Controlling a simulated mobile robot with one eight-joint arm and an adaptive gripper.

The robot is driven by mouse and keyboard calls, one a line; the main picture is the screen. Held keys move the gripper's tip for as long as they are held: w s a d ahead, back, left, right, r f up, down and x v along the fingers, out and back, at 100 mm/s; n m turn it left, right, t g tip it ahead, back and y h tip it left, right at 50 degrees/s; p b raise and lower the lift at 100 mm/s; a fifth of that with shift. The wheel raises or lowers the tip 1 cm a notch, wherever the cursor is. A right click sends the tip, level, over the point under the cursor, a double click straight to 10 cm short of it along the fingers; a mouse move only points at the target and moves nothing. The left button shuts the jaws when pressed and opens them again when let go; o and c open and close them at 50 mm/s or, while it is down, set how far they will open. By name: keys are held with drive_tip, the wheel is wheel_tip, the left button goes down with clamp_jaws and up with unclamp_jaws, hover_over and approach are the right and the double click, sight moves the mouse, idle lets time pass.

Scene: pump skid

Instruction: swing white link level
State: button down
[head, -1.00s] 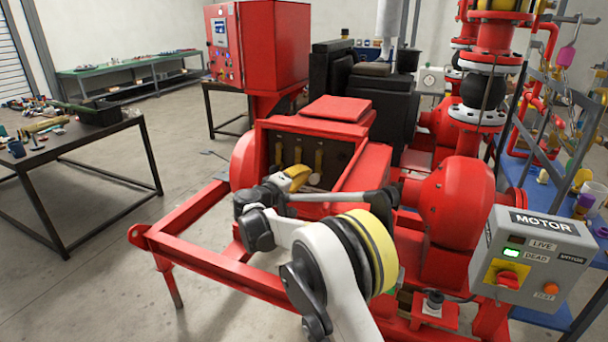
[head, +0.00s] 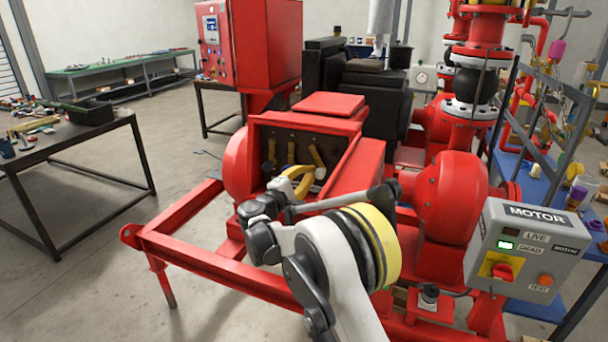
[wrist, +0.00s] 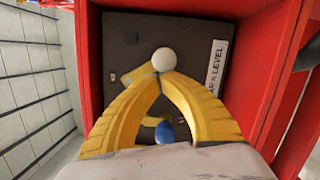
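The white link's round white knob (wrist: 162,62) sits at the tips of my yellow-fingered gripper (wrist: 160,76) in the wrist view. The fingertips converge to almost touching just below the knob; I cannot tell whether they grip it. A yellow bar (wrist: 138,73) shows behind the left finger. A blue knob (wrist: 164,132) shows lower, between the finger bases. In the head view the white knob (head: 320,173) is just right of my gripper (head: 311,177), in front of the dark panel (head: 283,140). Several yellow links hang there; one leans, its lower end toward the right.
A white label (wrist: 216,68) reading "LEVEL" is on the panel's right side. Red box walls (wrist: 262,60) flank the panel closely. The grey motor control box (head: 525,255) stands right of my arm. A red frame rail (head: 215,265) runs in front.

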sight(321, 168)
drive_tip(key=d+n, duration=0.1)
drive_tip(key=n, duration=0.1)
drive_tip(key=n+t, duration=0.1)
drive_tip(key=n, duration=0.1)
drive_tip(key=s+d+r+n, duration=0.1)
drive_tip(key=n, duration=0.1)
drive_tip(key=shift+d, duration=0.3)
drive_tip(key=n, duration=0.1)
drive_tip(key=d+r+n+t, duration=0.1)
drive_tip(key=n, duration=0.1)
drive_tip(key=shift+s+y, duration=0.1)
drive_tip(key=shift+y, duration=0.3)
drive_tip(key=shift+r, duration=0.25)
drive_tip(key=shift+s+d+r, duration=0.1)
drive_tip(key=shift+d, duration=0.05)
